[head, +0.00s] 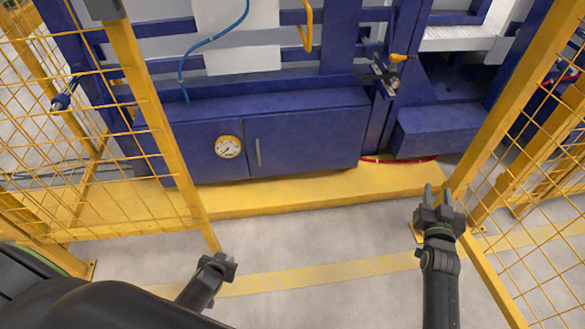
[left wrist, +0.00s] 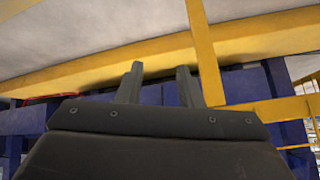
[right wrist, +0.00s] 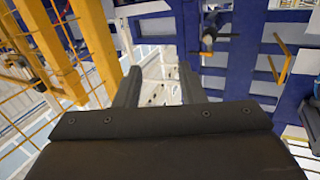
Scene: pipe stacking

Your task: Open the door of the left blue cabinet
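The left blue cabinet (head: 205,125) stands low on a yellow base behind the fence opening in the head view. Its front has a round gauge (head: 228,147) on the left and a door (head: 310,142) with a slim vertical handle (head: 258,152) near the door's left edge. The door looks closed. My left gripper (head: 226,258) is in front of and below the cabinet, apart from it; its fingers are spread and empty in the left wrist view (left wrist: 158,82). My right gripper (head: 437,195) is right of the cabinet, near the right fence; its fingers are spread and empty.
Yellow mesh fences stand left (head: 150,110) and right (head: 500,150), with posts close to both arms. A yellow step (head: 310,190) runs below the cabinet. A smaller blue box (head: 440,132) sits to the right. The grey floor between the arms is clear.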

